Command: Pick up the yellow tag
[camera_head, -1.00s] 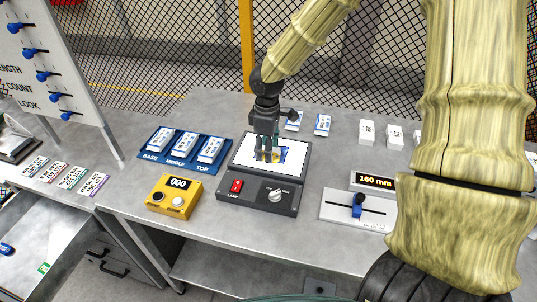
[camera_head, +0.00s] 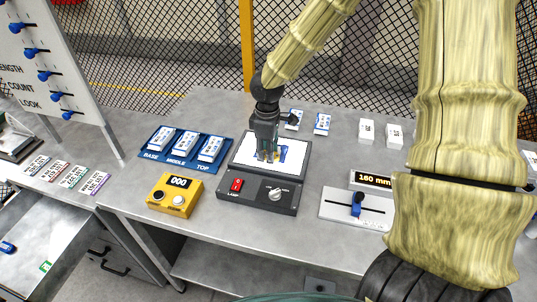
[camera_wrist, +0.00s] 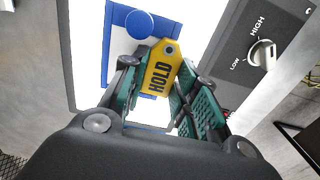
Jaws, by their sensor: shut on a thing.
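The yellow tag (camera_wrist: 160,68), marked HOLD with a hole at one end, is between the two green-padded fingers of my gripper (camera_wrist: 158,100) in the wrist view. The gripper is shut on it. In the head view my gripper (camera_head: 268,154) is low over the bright white panel of the lamp box (camera_head: 256,198); the tag is mostly hidden there by the fingers. A blue and white piece (camera_wrist: 118,55) with a round blue knob lies on the panel beside the tag. I cannot tell whether the tag touches the panel.
A yellow counter box (camera_head: 174,195) stands left of the lamp box. A blue tray (camera_head: 160,157) with white blocks is behind it. A slider unit (camera_head: 345,209) and a 160 mm display (camera_head: 372,181) stand to the right. Bare table lies between.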

